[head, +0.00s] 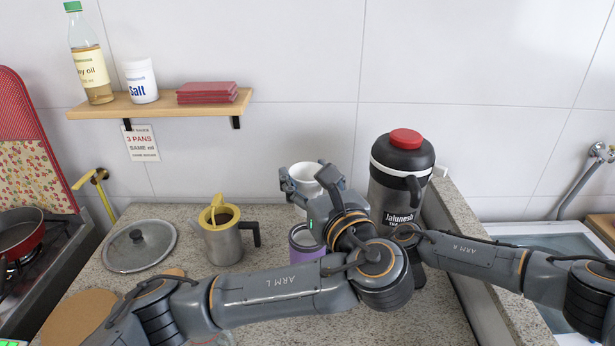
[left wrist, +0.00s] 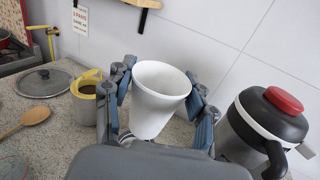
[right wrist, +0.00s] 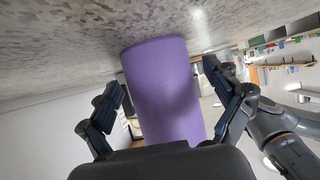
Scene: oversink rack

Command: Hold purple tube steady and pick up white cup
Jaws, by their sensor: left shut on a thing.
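The white cup (head: 303,174) is held upright between the fingers of my left gripper (head: 312,183). In the left wrist view the cup (left wrist: 158,98) is tapered, wide rim up, with a finger on each side. The purple tube (head: 303,243) stands on the counter, just below and in front of the cup in the head view, partly covered by my left arm. In the right wrist view the tube (right wrist: 163,90) is between the fingers of my right gripper (right wrist: 166,95), which look apart with gaps beside it. My right gripper is hidden behind my left arm in the head view.
A steel pitcher with a yellow rim (head: 225,242) and a pan lid (head: 140,246) are to the left on the counter. A large dark jug with a red lid (head: 400,180) stands close on the right, beside the sink's edge. A shelf (head: 160,105) is on the wall.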

